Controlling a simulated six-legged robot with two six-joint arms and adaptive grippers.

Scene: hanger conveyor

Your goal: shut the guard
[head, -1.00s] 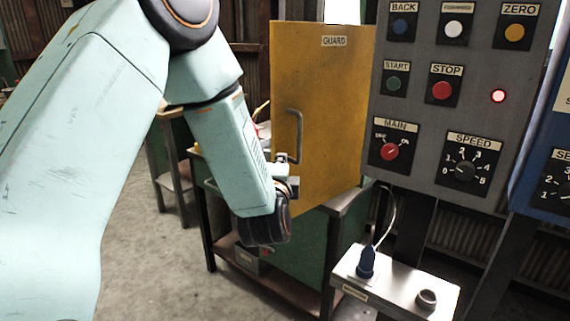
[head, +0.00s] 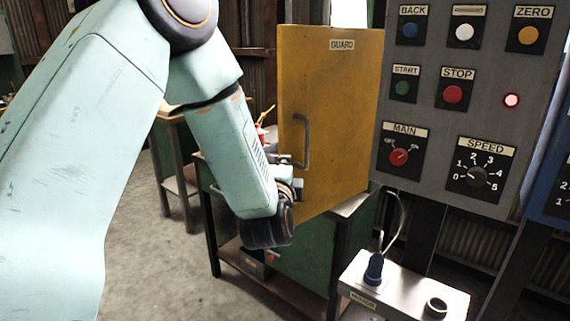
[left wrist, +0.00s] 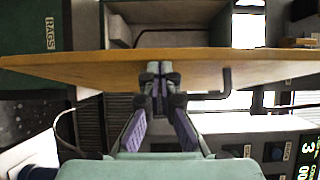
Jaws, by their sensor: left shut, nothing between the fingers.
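The guard (head: 335,110) is a yellow-orange panel with a GUARD label and a grey bar handle (head: 305,142). In the head view it stands upright, left of the control panel. In the left wrist view the guard (left wrist: 80,70) shows as a broad band across the picture, with its dark handle (left wrist: 208,95) right of the fingers. My left gripper (head: 287,160) is at the handle's lower left, its fingers partly hidden by my wrist. In the left wrist view its fingertips (left wrist: 158,68) are together and empty, overlapping the guard; contact is unclear. My right gripper is not in view.
The grey control panel (head: 440,120) with buttons, dials and a lit red lamp stands right of the guard. A metal box (head: 400,290) with a blue plug sits below it. A green bench (head: 310,250) is under the guard. Open floor (head: 150,270) lies at left.

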